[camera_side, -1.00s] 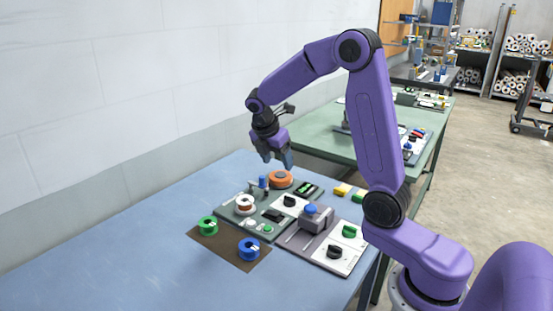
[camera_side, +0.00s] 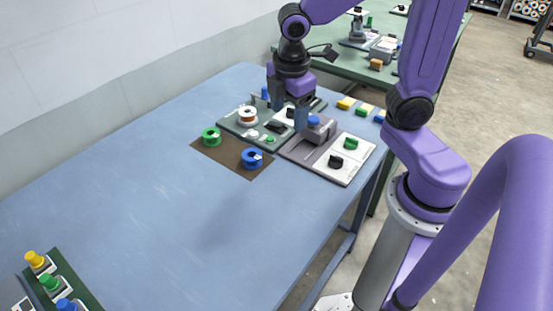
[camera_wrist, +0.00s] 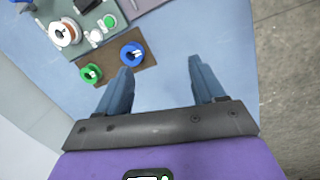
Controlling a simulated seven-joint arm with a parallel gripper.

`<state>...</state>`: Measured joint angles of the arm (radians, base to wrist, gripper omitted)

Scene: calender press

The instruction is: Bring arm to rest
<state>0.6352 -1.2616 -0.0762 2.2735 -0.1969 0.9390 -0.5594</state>
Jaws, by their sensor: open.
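My gripper (camera_side: 288,116) is open and hangs with its fingers pointing down in the side view.
The grey press board (camera_side: 300,150) with a black knob (camera_side: 336,161) and a green knob (camera_side: 351,143) stands right of the mat. A dark green board (camera_side: 73,280) with yellow, green and blue knobs is at the front left. The table middle is clear.

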